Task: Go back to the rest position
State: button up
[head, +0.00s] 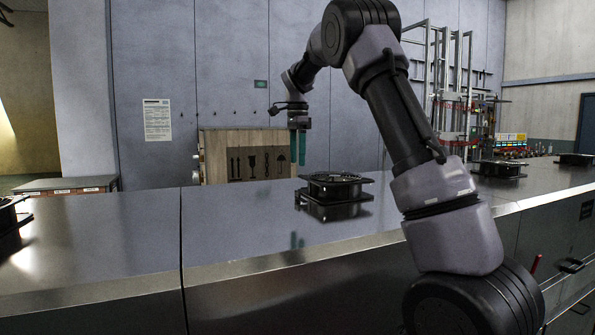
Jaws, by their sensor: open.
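My gripper (298,148) hangs from my arm with its two teal fingers pointing down, above the far side of the shiny metal counter (120,240). The fingers look slightly apart with nothing between them, and their reflection shows on the metal. A black round fan-like part (336,187) lies on the counter just right of and below the gripper, apart from it. My arm arches from the lower right up to the top and then down to the gripper.
More black parts sit on the counter: one at the left edge (10,215), and others at the right (499,169) and far right (575,159). A wooden crate (215,155) stands behind the counter, before a grey panelled wall (220,60).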

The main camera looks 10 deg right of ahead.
jog(key=shift+r, duration=0.4)
jog(key=s+d+r+n+t+y, duration=0.1)
jog(key=s+d+r+n+t, duration=0.15)
jog(key=s, duration=0.55)
jog(key=s+d+r+n+t+y, duration=0.1)
jog(key=s+d+r+n, duration=0.25)
jog(key=s, duration=0.55)
jog(key=s+f+n+t, duration=0.2)
jog(key=s+f+n, duration=0.1)
jog(key=s, duration=0.6)
jog(key=s+f+n+t, duration=0.1)
jog(key=s+f+n, duration=0.1)
jog(key=s, duration=0.7)
jog(key=shift+a+f+n+t, duration=0.3)
jog(key=shift+f+n+t, duration=0.05)
jog(key=shift+f+n, duration=0.1)
jog(key=shift+s, duration=0.1)
